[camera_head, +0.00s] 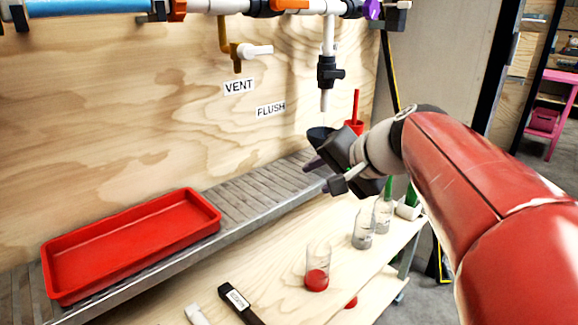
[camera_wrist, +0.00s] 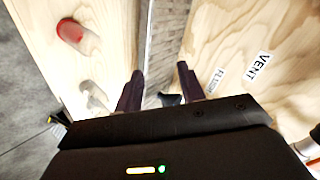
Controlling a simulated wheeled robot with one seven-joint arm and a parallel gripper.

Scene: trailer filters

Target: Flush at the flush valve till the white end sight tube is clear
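The black flush valve (camera_head: 330,73) sits on a white vertical pipe that drops from the main pipe, with a short open-ended tube below it. The FLUSH label (camera_head: 271,109) is on the plywood to its left; it also shows in the wrist view (camera_wrist: 216,80). I cannot pick out the white end sight tube for certain among the white pipe sections at the top. My gripper (camera_head: 325,174) is open and empty, below the valve and apart from it. In the wrist view its two dark fingers (camera_wrist: 160,86) stand apart.
A red tray (camera_head: 130,237) lies on the slatted shelf (camera_head: 243,195). The vent valve's white handle (camera_head: 254,50) is on the wall.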

